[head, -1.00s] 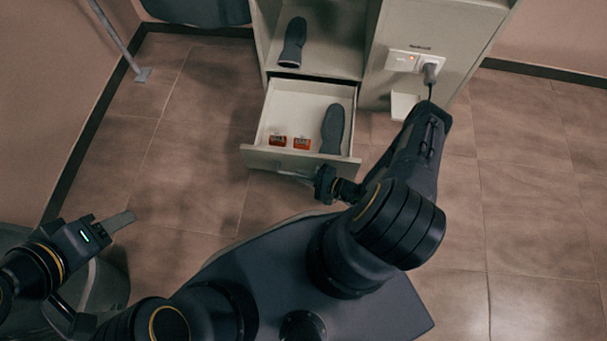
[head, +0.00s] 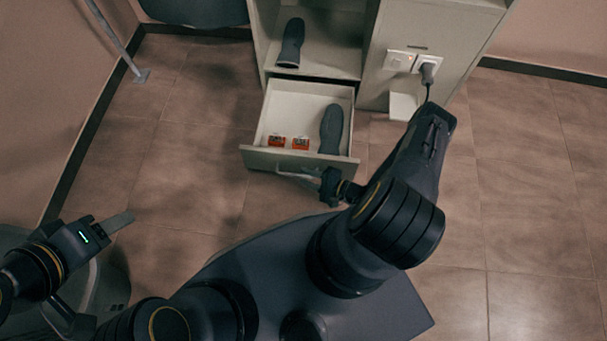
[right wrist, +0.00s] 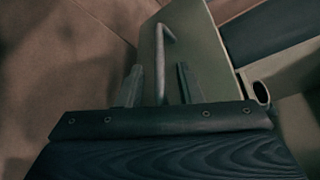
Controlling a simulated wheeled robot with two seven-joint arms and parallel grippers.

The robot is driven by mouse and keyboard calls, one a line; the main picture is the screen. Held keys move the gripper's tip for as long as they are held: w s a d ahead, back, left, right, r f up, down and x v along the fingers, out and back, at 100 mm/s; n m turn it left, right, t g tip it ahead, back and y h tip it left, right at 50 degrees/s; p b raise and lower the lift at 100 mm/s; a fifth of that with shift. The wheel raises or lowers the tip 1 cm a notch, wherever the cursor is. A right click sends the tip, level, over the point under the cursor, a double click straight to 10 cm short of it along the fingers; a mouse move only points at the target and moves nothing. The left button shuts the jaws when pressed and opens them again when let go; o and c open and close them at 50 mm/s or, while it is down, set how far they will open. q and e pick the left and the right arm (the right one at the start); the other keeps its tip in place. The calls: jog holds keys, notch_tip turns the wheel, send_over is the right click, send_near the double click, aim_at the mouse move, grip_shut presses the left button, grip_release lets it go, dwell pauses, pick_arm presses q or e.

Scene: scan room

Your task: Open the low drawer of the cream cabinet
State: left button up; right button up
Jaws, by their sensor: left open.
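The cream cabinet (head: 447,40) stands at the top middle of the head view. Its low drawer (head: 256,158) is pulled well out, and its inside shows. The drawer's bar handle (head: 293,175) is on the front panel; it also shows in the right wrist view (right wrist: 160,62). My right gripper (right wrist: 160,84) is open, with a finger on each side of the handle and a visible gap to each. In the head view my arm partly hides it at the drawer front's right end. My left gripper (head: 122,222) is open and empty, low at the left, away from the cabinet.
The drawer holds a dark shoe-like object (head: 331,128) and two small orange boxes (head: 277,141). Another dark shoe-like object (head: 291,43) lies on the shelf above. A plug (head: 428,72) sits in the cabinet's socket panel. Tiled floor left of the drawer is clear.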

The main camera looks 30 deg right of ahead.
jog(key=p+v, duration=0.1)
jog(key=v, duration=0.4)
jog(key=shift+s+d+r, duration=0.1)
jog(key=shift+s+d, duration=0.15)
jog(key=shift+s, duration=0.1)
